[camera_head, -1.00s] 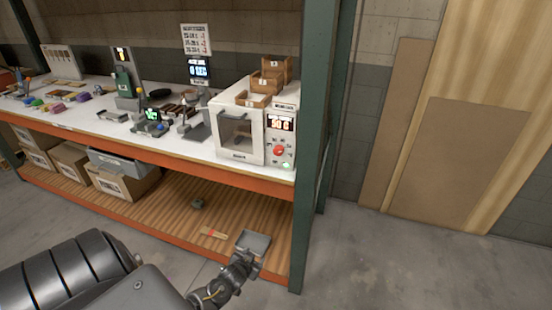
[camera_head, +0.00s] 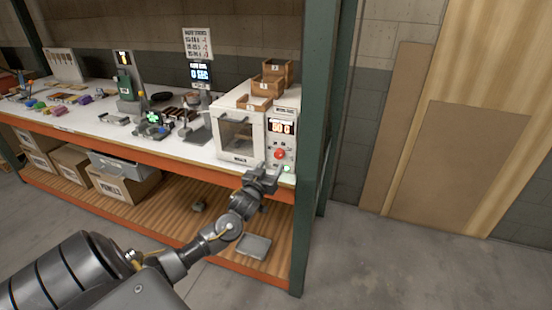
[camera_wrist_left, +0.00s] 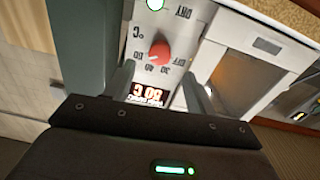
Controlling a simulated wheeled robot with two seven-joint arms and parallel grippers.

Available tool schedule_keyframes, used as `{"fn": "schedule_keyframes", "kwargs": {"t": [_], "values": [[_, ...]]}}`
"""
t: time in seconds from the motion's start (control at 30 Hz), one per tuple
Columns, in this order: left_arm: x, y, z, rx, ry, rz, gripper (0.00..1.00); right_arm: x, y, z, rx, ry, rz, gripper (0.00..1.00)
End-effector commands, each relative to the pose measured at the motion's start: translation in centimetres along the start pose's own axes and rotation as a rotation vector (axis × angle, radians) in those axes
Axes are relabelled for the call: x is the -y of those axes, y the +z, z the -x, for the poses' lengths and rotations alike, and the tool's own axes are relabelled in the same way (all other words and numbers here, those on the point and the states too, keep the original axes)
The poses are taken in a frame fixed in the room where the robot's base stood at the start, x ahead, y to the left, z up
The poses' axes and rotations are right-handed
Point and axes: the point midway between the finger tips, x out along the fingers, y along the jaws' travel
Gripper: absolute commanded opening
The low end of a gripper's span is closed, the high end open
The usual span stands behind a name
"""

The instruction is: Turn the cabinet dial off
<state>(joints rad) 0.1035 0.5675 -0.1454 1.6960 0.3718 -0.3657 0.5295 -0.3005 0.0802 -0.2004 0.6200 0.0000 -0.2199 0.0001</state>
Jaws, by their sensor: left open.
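The white cabinet (camera_head: 236,137) stands at the right end of the bench, with a lit display and a red dial (camera_head: 280,154) on its right-hand panel. In the left wrist view the red dial (camera_wrist_left: 159,52) is ringed by marks including OFF, 30 and 40. I cannot tell exactly where it points. My left gripper (camera_head: 268,172) is open and empty, just below and in front of the panel. Its fingers flank the display in the wrist view, apart from the dial. My right gripper is not in view.
Small wooden bins (camera_head: 274,78) sit on top of the cabinet. A green rack post (camera_head: 315,130) stands close to the panel's right. A green-lit button (camera_wrist_left: 155,4) is near the dial. A grey flat piece (camera_head: 255,246) lies on the lower shelf.

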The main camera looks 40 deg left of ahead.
Motion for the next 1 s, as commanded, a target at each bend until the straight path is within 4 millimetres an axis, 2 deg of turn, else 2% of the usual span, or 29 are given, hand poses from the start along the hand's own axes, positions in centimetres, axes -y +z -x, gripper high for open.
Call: {"fn": "schedule_keyframes", "kwargs": {"t": [0.1, 0.3, 0.5, 0.77, 1.0], "values": [[0.0, -0.3, -2.4, -0.001, -0.002, 0.0, 0.55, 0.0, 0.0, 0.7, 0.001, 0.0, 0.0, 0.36], [0.0, -0.1, -5.0, 0.0, -0.001, 0.001, 0.55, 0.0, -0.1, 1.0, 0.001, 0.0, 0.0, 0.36], [-0.1, 0.0, -6.1, 0.0, 0.001, 0.0, 0.55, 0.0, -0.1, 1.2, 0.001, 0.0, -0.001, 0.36], [0.0, 0.0, -6.2, 0.0, 0.001, 0.0, 0.55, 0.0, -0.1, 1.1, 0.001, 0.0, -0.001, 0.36], [0.0, 0.0, -6.1, 0.001, 0.0, 0.0, 0.24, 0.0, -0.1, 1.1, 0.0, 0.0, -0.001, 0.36]]}}
